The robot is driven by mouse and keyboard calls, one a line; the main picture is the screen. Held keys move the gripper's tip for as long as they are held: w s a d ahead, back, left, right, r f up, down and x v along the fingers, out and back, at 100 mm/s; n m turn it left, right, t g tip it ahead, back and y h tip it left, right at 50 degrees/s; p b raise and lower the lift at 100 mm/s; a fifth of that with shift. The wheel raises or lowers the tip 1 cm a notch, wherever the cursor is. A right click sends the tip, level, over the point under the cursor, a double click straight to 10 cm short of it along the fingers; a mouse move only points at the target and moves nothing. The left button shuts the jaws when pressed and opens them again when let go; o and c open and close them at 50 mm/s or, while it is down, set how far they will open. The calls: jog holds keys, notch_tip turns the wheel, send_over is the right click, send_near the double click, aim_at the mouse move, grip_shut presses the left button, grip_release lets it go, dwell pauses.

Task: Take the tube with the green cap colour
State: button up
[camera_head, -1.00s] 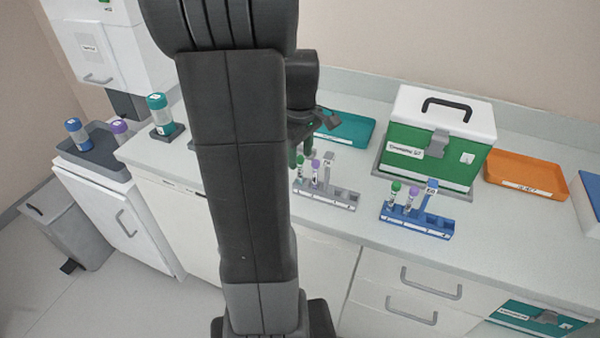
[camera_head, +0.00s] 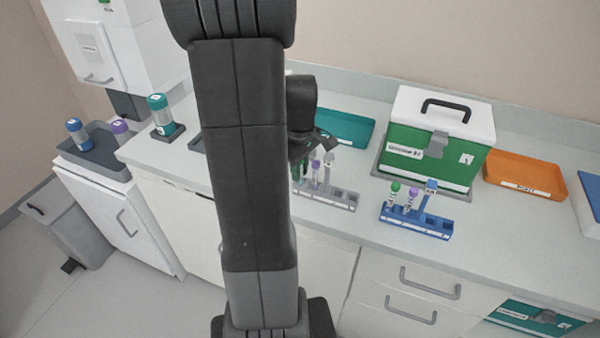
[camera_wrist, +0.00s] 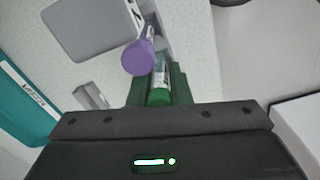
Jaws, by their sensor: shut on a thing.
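My gripper (camera_wrist: 158,90) is shut on a green-capped tube (camera_wrist: 160,97) in the wrist view, with one finger on each side of the cap. In the head view my gripper (camera_head: 300,168) is down at the left end of the grey rack (camera_head: 340,200), partly hidden by my arm. A purple-capped tube (camera_head: 315,168) stands beside it in that rack; its cap also shows in the wrist view (camera_wrist: 138,57). Another green-capped tube (camera_head: 394,190) stands in the blue rack (camera_head: 425,227). Whether the held tube's lower end is in its slot is hidden.
The blue rack also holds a purple-capped tube (camera_head: 412,195). A green box with a white lid (camera_head: 440,110), a teal tray (camera_head: 345,128) and an orange tray (camera_head: 525,178) stand behind. A teal-capped container (camera_head: 158,108) stands at left. The counter front is clear.

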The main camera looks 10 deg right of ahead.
notch_tip(320, 180, up, 10)
jog(key=shift+r, duration=0.1)
dwell(0.4)
